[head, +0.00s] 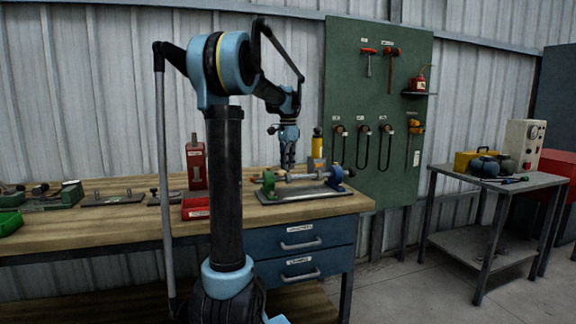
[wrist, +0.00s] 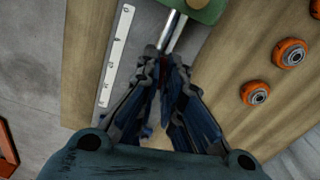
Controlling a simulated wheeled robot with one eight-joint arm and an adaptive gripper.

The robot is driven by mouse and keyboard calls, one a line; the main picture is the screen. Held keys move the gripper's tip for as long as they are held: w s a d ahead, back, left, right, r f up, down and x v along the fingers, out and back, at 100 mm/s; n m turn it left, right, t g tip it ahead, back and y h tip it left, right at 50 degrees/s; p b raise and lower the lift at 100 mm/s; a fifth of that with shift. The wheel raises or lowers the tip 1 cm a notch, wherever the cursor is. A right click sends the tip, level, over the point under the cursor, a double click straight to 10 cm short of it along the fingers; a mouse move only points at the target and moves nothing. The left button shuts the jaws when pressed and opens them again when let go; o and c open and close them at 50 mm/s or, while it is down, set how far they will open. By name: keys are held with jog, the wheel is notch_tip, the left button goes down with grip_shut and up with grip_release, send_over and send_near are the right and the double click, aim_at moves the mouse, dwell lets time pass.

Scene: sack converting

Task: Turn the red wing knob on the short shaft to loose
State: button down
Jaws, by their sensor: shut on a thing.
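My gripper (head: 288,166) points down over the fixture at the right end of the bench. In the wrist view my gripper (wrist: 165,66) has its fingers closed together at the shaft (wrist: 174,32). A small dark-red patch, likely the wing knob (wrist: 165,59), shows between the fingertips; the fingers hide most of it, and its turned angle cannot be told. The shaft runs into a green block (wrist: 202,8), which is also at the left of the fixture in the head view (head: 268,184). A blue block (head: 335,178) stands at the right end.
A white scale strip (wrist: 115,55) lies beside the shaft. Orange-rimmed rollers (wrist: 290,52) sit on the wood. A yellow bottle (head: 317,143) stands behind the fixture. A red box (head: 196,208) and a tall red container (head: 196,165) stand to the left on the bench (head: 110,222).

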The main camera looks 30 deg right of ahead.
jog(key=n, duration=0.3)
jog(key=shift+a+n, duration=0.15)
jog(key=shift+n, duration=0.15)
jog(key=n, duration=0.4)
jog(key=shift+n, duration=0.3)
jog(key=n, duration=0.4)
jog(key=shift+n, duration=1.8)
jog(key=shift+w+n, duration=0.1)
jog(key=shift+n, duration=0.2)
jog(key=c, duration=1.7)
grip_release()
jog(key=shift+r, duration=0.1)
